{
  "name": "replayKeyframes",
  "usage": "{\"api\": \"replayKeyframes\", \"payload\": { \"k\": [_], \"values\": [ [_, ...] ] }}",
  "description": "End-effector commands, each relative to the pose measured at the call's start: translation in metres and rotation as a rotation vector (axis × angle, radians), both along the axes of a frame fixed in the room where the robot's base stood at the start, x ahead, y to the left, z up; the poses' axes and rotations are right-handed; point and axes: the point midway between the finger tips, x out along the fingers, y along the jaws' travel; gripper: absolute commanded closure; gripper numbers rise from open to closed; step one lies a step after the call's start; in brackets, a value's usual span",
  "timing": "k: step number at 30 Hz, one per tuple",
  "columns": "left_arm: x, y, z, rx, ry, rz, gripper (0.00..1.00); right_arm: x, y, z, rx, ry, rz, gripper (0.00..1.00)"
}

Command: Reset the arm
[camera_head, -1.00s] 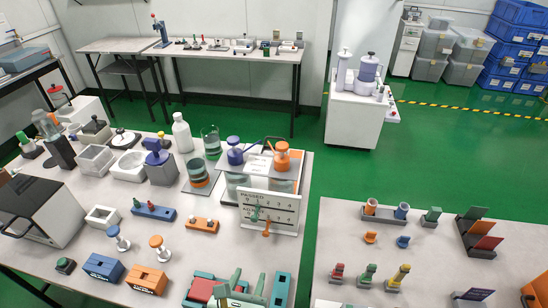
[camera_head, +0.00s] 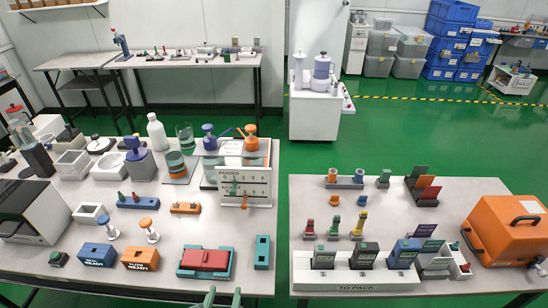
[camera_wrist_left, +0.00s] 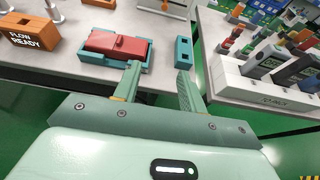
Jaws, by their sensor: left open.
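My left gripper (camera_head: 224,298) shows only as two pale green fingertips at the bottom edge of the head view, in front of the left table's near edge. In the left wrist view (camera_wrist_left: 160,74) its two fingers stand apart with nothing between them. Beyond them in that view lie a teal tray with a red block (camera_wrist_left: 117,46) and a small teal block (camera_wrist_left: 183,53) on the table. The red block (camera_head: 205,259) and teal block (camera_head: 262,252) also show in the head view. My right gripper is in neither current view.
The left table (camera_head: 90,266) holds many testers, including a blue box (camera_head: 97,256) and an orange box (camera_head: 140,258). The right table (camera_head: 300,200) holds a white TO PACK rack (camera_head: 345,288) and an orange case (camera_head: 505,232). A green floor gap (camera_head: 281,220) separates the tables.

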Motion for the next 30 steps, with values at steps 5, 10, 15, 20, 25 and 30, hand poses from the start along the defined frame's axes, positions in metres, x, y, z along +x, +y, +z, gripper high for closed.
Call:
{"api": "replayKeyframes", "payload": {
  "k": [5,10,15,20,25,30],
  "values": [
    [-0.007,0.001,-0.028,-0.101,0.066,0.035,0.59,-0.009,0.000,0.000,0.000,0.014,0.000,0.61],
    [-0.016,0.004,-0.059,-0.216,0.141,0.088,0.59,-0.004,0.000,0.000,-0.001,0.006,0.000,0.61],
    [-0.033,0.011,-0.105,-0.387,0.253,0.189,0.59,-0.003,-0.001,0.000,-0.001,0.004,0.000,0.61],
    [-0.065,0.024,-0.165,-0.622,0.401,0.378,0.59,-0.007,-0.001,0.000,-0.002,0.011,0.000,0.61],
    [-0.129,0.053,-0.246,-0.969,0.580,0.787,0.59,-0.007,-0.002,0.000,-0.003,0.011,0.000,0.61],
    [-0.238,0.099,-0.324,-1.372,0.624,1.524,0.59,-0.008,-0.003,0.000,-0.004,0.011,0.000,0.61]
  ]
}}
